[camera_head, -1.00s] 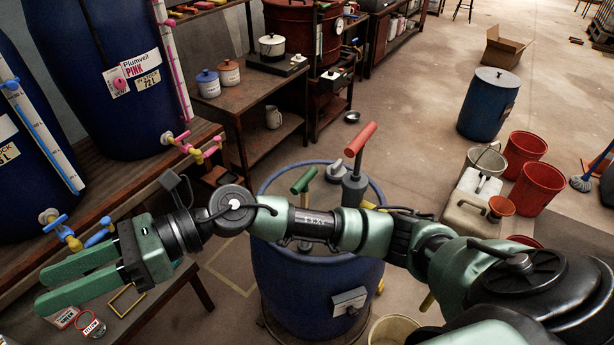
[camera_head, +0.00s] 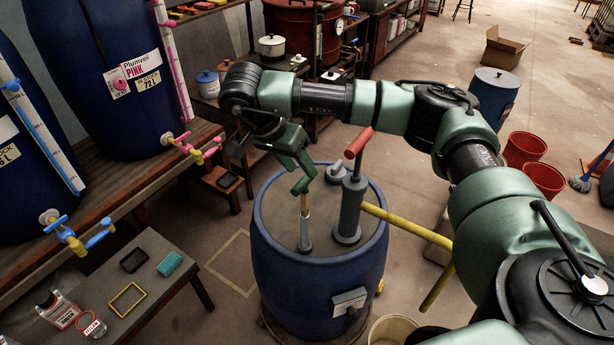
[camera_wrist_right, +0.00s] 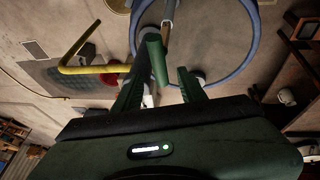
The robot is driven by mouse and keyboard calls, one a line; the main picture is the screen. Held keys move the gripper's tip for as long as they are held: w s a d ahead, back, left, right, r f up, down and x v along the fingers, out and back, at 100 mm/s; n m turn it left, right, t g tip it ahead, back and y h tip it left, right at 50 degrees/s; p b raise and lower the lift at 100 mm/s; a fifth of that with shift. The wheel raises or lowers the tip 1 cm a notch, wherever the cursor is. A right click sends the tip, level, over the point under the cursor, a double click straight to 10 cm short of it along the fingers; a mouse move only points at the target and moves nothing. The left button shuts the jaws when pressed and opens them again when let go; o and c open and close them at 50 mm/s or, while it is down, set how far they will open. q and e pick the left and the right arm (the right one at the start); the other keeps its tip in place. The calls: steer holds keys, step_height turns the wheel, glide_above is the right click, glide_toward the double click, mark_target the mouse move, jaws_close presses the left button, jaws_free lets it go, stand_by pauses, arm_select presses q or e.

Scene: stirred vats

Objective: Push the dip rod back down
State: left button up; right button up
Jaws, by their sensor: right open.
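The dip rod has a green cross handle (camera_head: 301,186) on a tan shaft (camera_head: 305,206), which stands upright out of a grey sleeve (camera_head: 306,234) on the blue drum (camera_head: 275,265). A length of shaft shows between handle and sleeve. My right gripper (camera_head: 303,166) is open and tilted down, close above the handle. In the right wrist view, the handle (camera_wrist_right: 156,60) appears between the two spread fingers, nearer the left one. I cannot tell whether they touch. My left gripper is not in view.
A grey pump with a red handle (camera_head: 358,143) stands on the drum just right of the rod. A yellow pipe (camera_head: 405,222) runs out to its right. A low bench (camera_head: 150,305) at the left holds a green sponge (camera_head: 170,264) and jars. Big blue vats stand behind it.

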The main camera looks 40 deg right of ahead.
mark_target(307, 179)
steer(key=p+x, duration=0.1)
steer(key=x, duration=0.3)
steer(key=shift+d, duration=0.15)
steer(key=shift+p+x, duration=0.4)
steer(key=shift+x, duration=0.4)
jaws_close()
stand_by(0.6)
